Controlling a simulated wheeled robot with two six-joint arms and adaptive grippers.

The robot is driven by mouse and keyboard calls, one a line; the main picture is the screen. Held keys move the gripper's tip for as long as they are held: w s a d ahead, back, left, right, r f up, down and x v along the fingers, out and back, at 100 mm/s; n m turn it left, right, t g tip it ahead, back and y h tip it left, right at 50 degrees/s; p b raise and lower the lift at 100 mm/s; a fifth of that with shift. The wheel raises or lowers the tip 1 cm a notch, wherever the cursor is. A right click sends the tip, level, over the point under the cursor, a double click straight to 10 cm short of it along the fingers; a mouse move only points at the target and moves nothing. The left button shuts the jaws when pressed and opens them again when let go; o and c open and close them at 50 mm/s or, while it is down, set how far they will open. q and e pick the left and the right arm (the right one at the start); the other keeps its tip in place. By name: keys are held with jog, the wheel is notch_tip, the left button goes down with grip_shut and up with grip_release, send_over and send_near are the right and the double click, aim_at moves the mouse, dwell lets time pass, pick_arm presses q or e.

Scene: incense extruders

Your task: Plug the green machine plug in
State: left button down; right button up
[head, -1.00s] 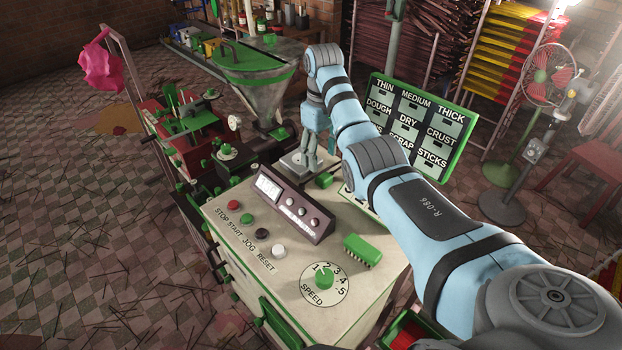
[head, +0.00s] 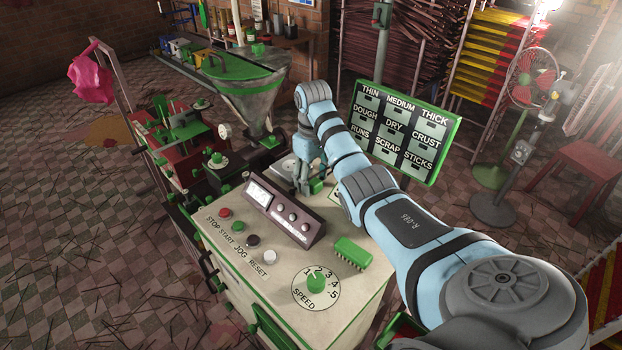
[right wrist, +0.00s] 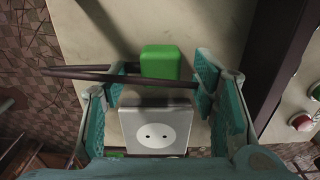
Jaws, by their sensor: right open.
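The green plug (head: 317,187) lies on top of the cream machine, beside my right gripper (head: 307,186), which is low over the machine top. In the right wrist view the green plug (right wrist: 160,62) shows as a green block just ahead of my open right fingers (right wrist: 158,88), between their lines. A dark cord or rod crosses in front of it. The pale square socket (right wrist: 157,132) with two holes lies nearer, between the fingers. It also shows in the head view (head: 284,168), partly behind the gripper. The fingers hold nothing. My left gripper is out of view.
The control box (head: 285,212) with display and knobs stands close to the gripper. Buttons, a green ribbed block (head: 352,252) and a speed dial (head: 316,284) share the machine top. A metal hopper (head: 252,105) and the labelled board (head: 400,128) stand beyond.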

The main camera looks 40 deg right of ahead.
jog(key=shift+w, duration=0.15)
jog(key=c, duration=1.2)
jog(key=shift+o, duration=0.2)
